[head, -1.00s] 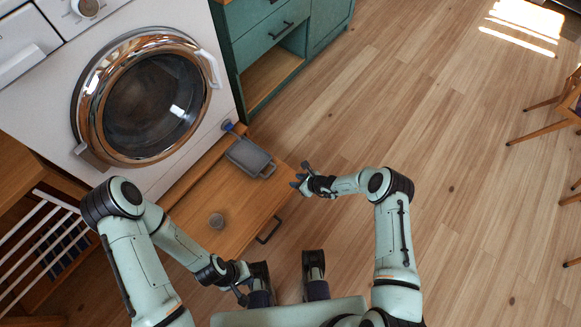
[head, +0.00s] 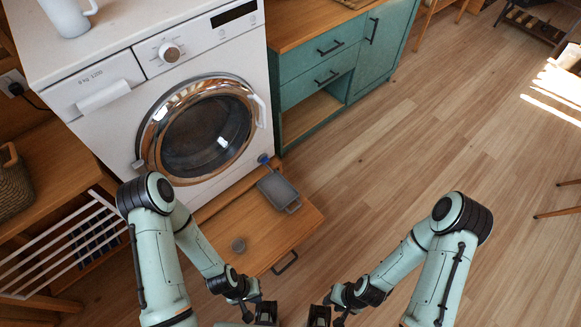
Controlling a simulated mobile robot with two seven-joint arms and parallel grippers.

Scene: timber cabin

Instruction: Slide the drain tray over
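The drain tray (head: 279,191) is a shallow grey rectangular tray with a handle loop at its near end. It lies on the pulled-out wooden drawer or platform (head: 262,220) below the washing machine, toward its right side. My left gripper (head: 244,308) is at the bottom of the view, in front of the platform and apart from the tray. My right gripper (head: 335,308) is at the bottom, right of centre, also apart from the tray. Both grippers are small and dark here, and their finger gaps cannot be made out.
A white washing machine (head: 120,70) with a round door (head: 205,135) stands behind the platform. A blue item (head: 264,159) is at the tray's far end. A drying rack (head: 60,250) stands left. Floor is clear right.

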